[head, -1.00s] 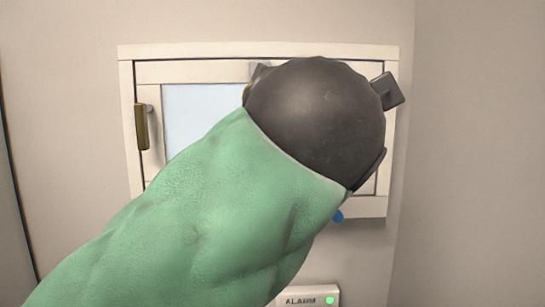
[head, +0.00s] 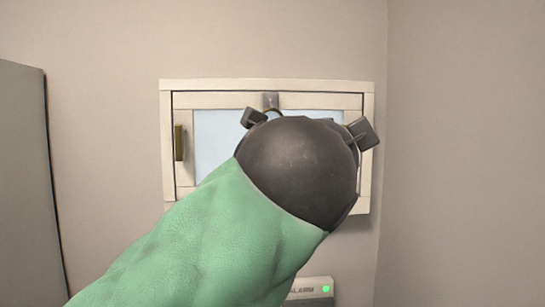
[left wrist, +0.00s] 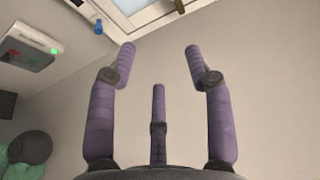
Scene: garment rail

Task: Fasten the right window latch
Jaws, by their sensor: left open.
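A white-framed window (head: 266,86) with a pale pane is on the wall in the head view. A brass latch handle (head: 179,142) stands upright on its left side. My left arm's dark wrist covers the window's lower right, so any right latch is hidden there. In the left wrist view my left gripper (left wrist: 160,50) has its purple fingers spread and nothing between them. The window's corner, a brass part (left wrist: 180,6) and a blue knob (left wrist: 98,27) lie beyond the fingertips. My right gripper is not seen.
An alarm box (head: 312,289) with a green light is on the wall below the window; it also shows in the left wrist view (left wrist: 30,48). A tall grey panel (head: 25,180) stands at the left. A wall corner is close to the window's right.

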